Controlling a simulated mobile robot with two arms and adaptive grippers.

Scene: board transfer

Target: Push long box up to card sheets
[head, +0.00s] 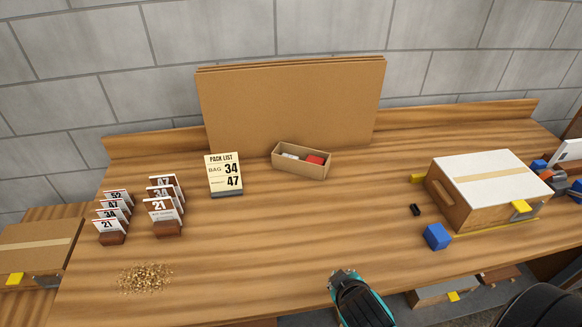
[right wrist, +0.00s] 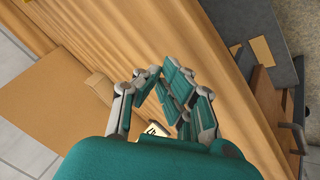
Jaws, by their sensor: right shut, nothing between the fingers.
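The long box (head: 300,173) is an open tan box at the back middle of the bench in the head view, with a red item and pale items inside. It sits slightly askew in front of the card sheets (head: 290,95), large brown panels leaning on the back wall. I cannot tell whether box and sheets touch. My right gripper (head: 343,273) is at the bench's front edge, well apart from the box, shut and empty. In the right wrist view, the gripper (right wrist: 163,68) shows large, with the card sheets (right wrist: 50,115) to the left. My left gripper is not in view.
A pack list stand (head: 225,173) is left of the long box. Number card holders (head: 165,227) and a grain pile (head: 145,278) lie farther left. A white-topped carton (head: 440,196), a blue cube (head: 437,236) and a small black piece (head: 415,210) are right. The bench middle is clear.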

